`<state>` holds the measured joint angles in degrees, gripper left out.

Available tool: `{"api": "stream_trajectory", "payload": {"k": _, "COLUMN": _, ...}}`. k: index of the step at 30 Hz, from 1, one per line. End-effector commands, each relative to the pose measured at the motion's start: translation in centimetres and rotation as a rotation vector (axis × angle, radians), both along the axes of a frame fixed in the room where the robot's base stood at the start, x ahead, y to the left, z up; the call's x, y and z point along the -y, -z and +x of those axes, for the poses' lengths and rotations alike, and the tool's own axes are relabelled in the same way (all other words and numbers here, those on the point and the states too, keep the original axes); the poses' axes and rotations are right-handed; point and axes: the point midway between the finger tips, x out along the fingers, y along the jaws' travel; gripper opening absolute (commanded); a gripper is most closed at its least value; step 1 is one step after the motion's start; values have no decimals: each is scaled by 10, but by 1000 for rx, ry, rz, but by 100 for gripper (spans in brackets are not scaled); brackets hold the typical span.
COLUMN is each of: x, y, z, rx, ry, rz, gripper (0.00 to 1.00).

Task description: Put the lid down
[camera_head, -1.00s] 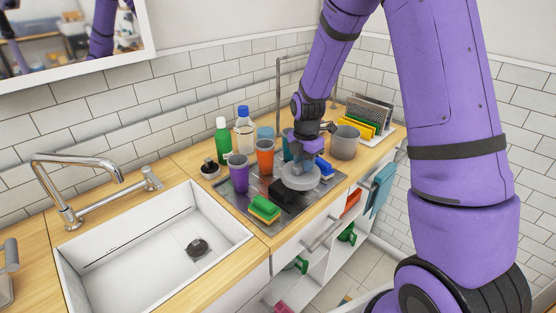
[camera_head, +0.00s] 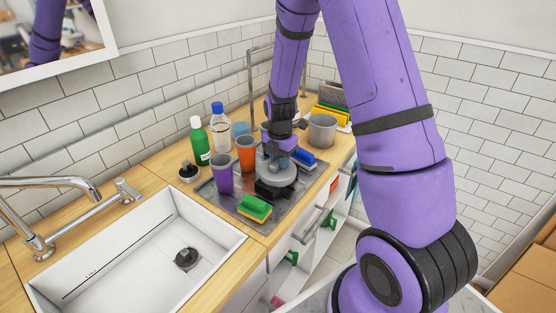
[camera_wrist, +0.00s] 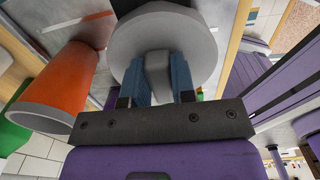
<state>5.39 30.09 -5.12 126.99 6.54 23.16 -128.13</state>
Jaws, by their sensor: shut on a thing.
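The lid (camera_head: 286,177) is a grey round disc with a knob, seen above the grey metal tray (camera_head: 222,202). My gripper (camera_head: 280,153) is shut on its knob from above. In the wrist view the lid (camera_wrist: 200,38) spans the top middle, with the two blue fingertips of my gripper (camera_wrist: 159,75) on either side of the knob. A black block (camera_head: 266,191) shows partly beneath the lid's near edge. I cannot tell whether the lid touches it.
A purple cup (camera_head: 223,174) and an orange cup (camera_head: 246,154) stand left of the lid. A green-yellow sponge (camera_head: 254,208) is in front, a blue brush-like item (camera_head: 304,157) right. A grey pot (camera_head: 322,131) stands behind. The sink (camera_head: 140,255) is at left.

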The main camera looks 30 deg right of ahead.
Motion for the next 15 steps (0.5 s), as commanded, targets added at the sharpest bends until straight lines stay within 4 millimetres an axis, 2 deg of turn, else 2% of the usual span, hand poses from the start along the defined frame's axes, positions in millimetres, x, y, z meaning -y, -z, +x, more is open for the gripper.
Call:
{"api": "stream_trajectory", "payload": {"k": 10, "x": 0, "y": 9, "z": 0, "rx": -1, "ry": -1, "rz": 1, "gripper": 0}}
{"api": "stream_trajectory", "payload": {"k": 11, "x": 0, "y": 9, "z": 0, "rx": -1, "ry": -1, "rz": 0, "gripper": 29}}
{"api": "stream_trajectory", "payload": {"k": 13, "x": 0, "y": 8, "z": 0, "rx": -1, "ry": -1, "rz": 0, "gripper": 45}}
{"api": "stream_trajectory", "payload": {"k": 14, "x": 0, "y": 8, "z": 0, "rx": -1, "ry": -1, "rz": 0, "gripper": 50}}
{"api": "stream_trajectory", "payload": {"k": 15, "x": 0, "y": 8, "z": 0, "rx": -1, "ry": -1, "rz": 0, "gripper": 50}}
